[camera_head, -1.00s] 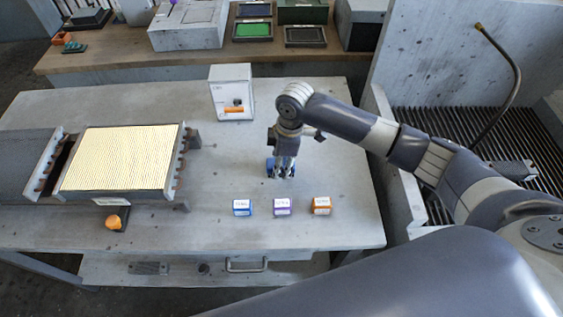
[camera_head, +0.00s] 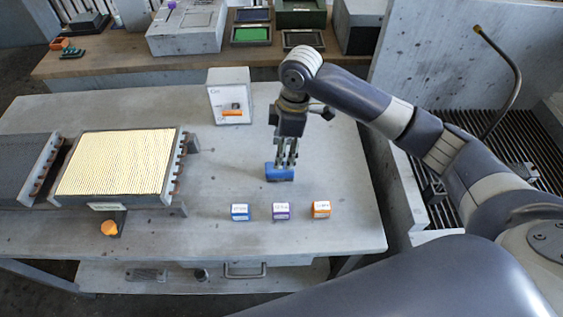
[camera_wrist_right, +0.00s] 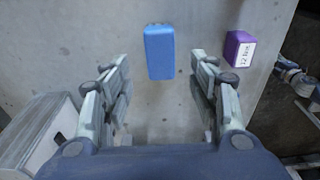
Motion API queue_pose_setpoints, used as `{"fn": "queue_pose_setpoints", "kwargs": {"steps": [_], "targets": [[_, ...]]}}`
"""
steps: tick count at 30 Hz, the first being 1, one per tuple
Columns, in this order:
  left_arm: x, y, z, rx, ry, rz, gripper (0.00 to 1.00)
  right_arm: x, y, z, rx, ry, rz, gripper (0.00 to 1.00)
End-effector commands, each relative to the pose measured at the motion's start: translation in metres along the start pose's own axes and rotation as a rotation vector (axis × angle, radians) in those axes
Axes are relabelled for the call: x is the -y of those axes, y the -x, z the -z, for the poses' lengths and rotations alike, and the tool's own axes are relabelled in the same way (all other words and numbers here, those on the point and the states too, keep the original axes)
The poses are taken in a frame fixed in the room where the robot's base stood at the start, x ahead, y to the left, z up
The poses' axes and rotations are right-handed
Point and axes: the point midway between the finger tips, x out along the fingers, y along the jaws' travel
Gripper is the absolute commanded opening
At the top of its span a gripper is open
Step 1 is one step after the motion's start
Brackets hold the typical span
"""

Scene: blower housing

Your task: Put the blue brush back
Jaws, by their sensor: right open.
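The blue brush (camera_head: 280,173) is a plain blue block on the grey table, behind the row of small labelled blocks. My right gripper (camera_head: 287,157) points down at it, with its fingertips at the brush's far side in the head view. In the right wrist view the brush (camera_wrist_right: 160,52) lies ahead, between the lines of the two spread fingers, with clear gaps on both sides. The right gripper is open and empty. I cannot tell the exact height of the fingertips above the brush. My left gripper is not in view.
Small labelled blue (camera_head: 240,212), purple (camera_head: 281,211) and orange (camera_head: 321,209) blocks stand near the table's front. A white box (camera_head: 230,96) stands behind. A finned coil (camera_head: 117,162) is at left, with an orange knob (camera_head: 109,228) before it. The table's right part is clear.

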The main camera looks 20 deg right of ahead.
Motion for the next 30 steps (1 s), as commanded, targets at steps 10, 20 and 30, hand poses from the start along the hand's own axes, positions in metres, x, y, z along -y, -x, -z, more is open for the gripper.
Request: {"fn": "queue_pose_setpoints", "kwargs": {"steps": [10,20,30], "targets": [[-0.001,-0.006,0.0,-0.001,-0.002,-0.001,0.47,0.0,0.038,0.0,-0.001,0.0,0.0,0.55],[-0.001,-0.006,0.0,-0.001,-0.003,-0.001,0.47,0.0,0.038,0.0,0.0,0.0,0.001,0.55],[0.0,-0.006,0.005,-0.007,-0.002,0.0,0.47,0.001,0.038,0.0,0.0,0.0,0.002,0.55]]}}
